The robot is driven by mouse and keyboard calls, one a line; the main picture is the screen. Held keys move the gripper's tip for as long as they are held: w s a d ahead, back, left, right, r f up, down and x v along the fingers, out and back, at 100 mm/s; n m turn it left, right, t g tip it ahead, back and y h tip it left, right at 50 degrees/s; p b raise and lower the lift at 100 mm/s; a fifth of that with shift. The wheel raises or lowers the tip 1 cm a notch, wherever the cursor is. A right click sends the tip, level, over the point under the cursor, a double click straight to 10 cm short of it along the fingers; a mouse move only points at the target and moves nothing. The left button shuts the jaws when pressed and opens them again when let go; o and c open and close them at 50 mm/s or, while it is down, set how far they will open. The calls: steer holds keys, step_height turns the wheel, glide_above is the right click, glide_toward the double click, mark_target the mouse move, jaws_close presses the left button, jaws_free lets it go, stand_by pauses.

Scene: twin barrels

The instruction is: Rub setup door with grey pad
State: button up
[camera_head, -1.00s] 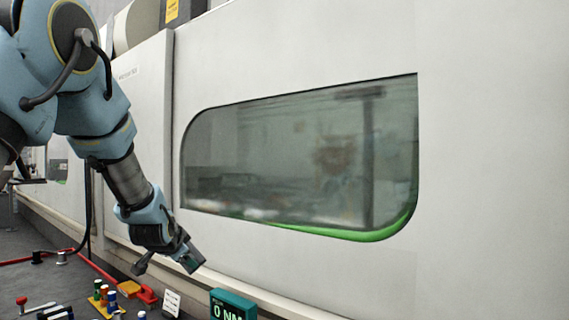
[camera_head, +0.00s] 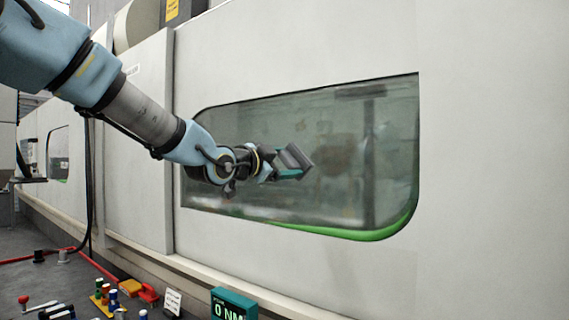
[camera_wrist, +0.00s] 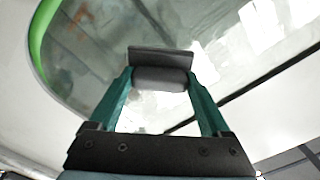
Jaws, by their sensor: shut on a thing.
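The setup door is a large light panel (camera_head: 480,180) with a dark, rounded glass window (camera_head: 345,150) edged in green at the bottom. My gripper (camera_head: 285,165) is raised in front of the left-middle part of the window. It is shut on the grey pad (camera_head: 298,157), a dark flat piece. In the wrist view the teal fingers hold the grey pad (camera_wrist: 160,78) between their tips, with the window glass (camera_wrist: 95,50) behind it. I cannot tell whether the pad touches the glass.
Below, a teal box with a "0 NM" display (camera_head: 233,303) stands near a small white card (camera_head: 172,301). Several coloured small tools (camera_head: 108,295) and a red-handled piece (camera_head: 148,292) lie at lower left. The door surface to the right is clear.

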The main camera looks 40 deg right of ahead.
mark_target(299, 161)
steer(key=shift+b+x, duration=0.85)
steer(key=shift+x, duration=2.15)
steer(key=shift+b+x, duration=0.3)
steer(key=shift+x, duration=0.6)
steer(key=shift+s, duration=0.1)
